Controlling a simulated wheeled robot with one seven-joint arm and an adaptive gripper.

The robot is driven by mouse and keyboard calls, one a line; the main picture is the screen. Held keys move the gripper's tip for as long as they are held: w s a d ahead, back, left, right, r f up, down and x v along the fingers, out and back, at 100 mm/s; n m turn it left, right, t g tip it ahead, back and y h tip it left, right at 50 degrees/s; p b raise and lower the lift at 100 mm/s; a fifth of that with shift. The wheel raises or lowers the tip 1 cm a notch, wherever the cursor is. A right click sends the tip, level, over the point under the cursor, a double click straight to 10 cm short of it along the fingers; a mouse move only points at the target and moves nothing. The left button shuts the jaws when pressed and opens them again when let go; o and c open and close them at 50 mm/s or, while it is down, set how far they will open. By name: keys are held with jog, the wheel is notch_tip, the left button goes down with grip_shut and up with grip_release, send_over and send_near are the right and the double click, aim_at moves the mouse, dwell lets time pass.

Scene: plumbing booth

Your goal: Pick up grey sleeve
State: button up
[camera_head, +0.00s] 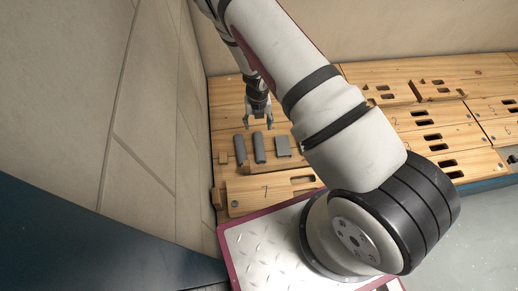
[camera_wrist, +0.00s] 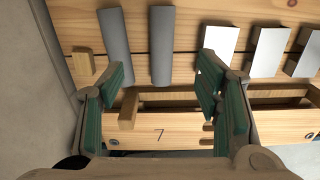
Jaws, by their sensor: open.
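Either could be the grey sleeve; I cannot tell which is meant. My gripper (camera_head: 258,121) is open and empty, and in the head view it appears just behind these pieces. In the wrist view my gripper's green-padded fingers (camera_wrist: 162,75) are spread, with the right cylinder in the gap between them. I cannot tell its height above them.
A wooden block marked 7 (camera_head: 264,190) lies in front. A small wooden peg (camera_head: 222,158) is at left, near the wall (camera_head: 140,110).

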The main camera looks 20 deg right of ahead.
jog(key=b, duration=0.3)
send_over(259, 141)
jog(key=f, duration=0.8)
jog(key=shift+a+f, duration=0.15)
jog(key=shift+a, duration=0.05)
jog(key=shift+d+f+b, duration=0.2)
jog(key=shift+f+b, duration=1.25)
jog(key=shift+f, duration=1.35)
jog(key=c, duration=0.8)
